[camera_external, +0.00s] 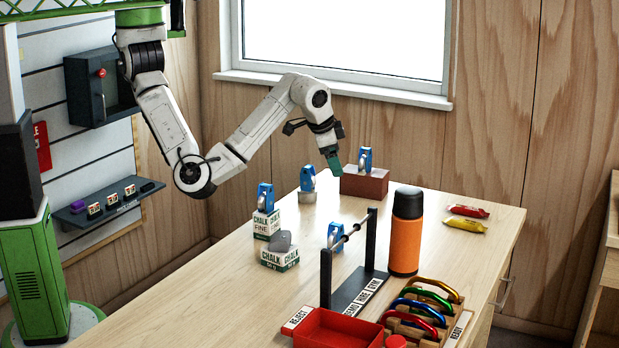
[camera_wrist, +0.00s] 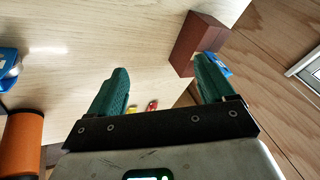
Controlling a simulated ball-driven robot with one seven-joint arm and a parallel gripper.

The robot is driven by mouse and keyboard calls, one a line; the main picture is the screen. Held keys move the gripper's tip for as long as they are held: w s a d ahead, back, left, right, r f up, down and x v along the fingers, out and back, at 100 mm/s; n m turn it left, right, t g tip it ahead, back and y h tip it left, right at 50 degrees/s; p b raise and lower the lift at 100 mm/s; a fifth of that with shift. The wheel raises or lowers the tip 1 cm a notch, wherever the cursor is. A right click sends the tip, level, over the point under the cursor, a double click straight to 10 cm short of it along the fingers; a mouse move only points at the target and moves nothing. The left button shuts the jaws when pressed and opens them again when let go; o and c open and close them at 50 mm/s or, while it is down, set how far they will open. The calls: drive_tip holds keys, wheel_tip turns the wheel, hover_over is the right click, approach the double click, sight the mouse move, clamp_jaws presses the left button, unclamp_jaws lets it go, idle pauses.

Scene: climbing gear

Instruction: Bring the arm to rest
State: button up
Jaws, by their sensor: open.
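My arm reaches from the upper left over the far side of the table, bent at the elbow. My gripper (camera_external: 334,160) hangs above the table near the back, just left of a blue device on a red-brown block (camera_external: 364,184). The block (camera_wrist: 190,45) lies past the right finger, which partly hides the blue device (camera_wrist: 220,66). Whether finger and device touch, I cannot tell.
An orange bottle (camera_external: 405,245), a black rail stand (camera_external: 349,262), a red tray (camera_external: 335,330) and a carabiner rack (camera_external: 425,312) fill the front. Two wrappers (camera_external: 467,218) lie right.

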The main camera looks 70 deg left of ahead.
drive_tip(key=a+f+y, duration=0.1)
drive_tip(key=a+f, duration=0.1)
drive_tip(key=a, duration=0.6)
drive_tip(key=w+a+f+y+b, duration=0.1)
drive_tip(key=a+f+y, duration=0.1)
drive_tip(key=a, duration=0.7)
drive_tip(key=w+a+f+t+y+b, duration=0.1)
drive_tip(key=a+f, duration=0.1)
drive_tip(key=a, duration=0.6)
drive_tip(key=shift+w+a+f+y, duration=0.15)
drive_tip(key=shift+a+f+y, duration=0.1)
drive_tip(key=shift+a+y, duration=0.05)
drive_tip(key=s+f+g+h+p, duration=0.1)
drive_tip(key=s+f+h+p, duration=0.15)
drive_tip(key=s+f, duration=0.9)
drive_tip(key=s+d+f+n+g+h, duration=0.1)
drive_tip(key=s+d+f+h, duration=0.1)
drive_tip(key=s+d, duration=0.3)
drive_tip(key=s+d+f+g+h+p, duration=0.1)
drive_tip(key=s+d, duration=0.4)
drive_tip(key=s, duration=0.7)
drive_tip(key=shift+d+f+n+g+h+p, duration=0.35)
drive_tip(key=shift+f+g+h, duration=0.25)
drive_tip(key=shift+h, duration=0.35)
drive_tip(key=shift+a, duration=0.1)
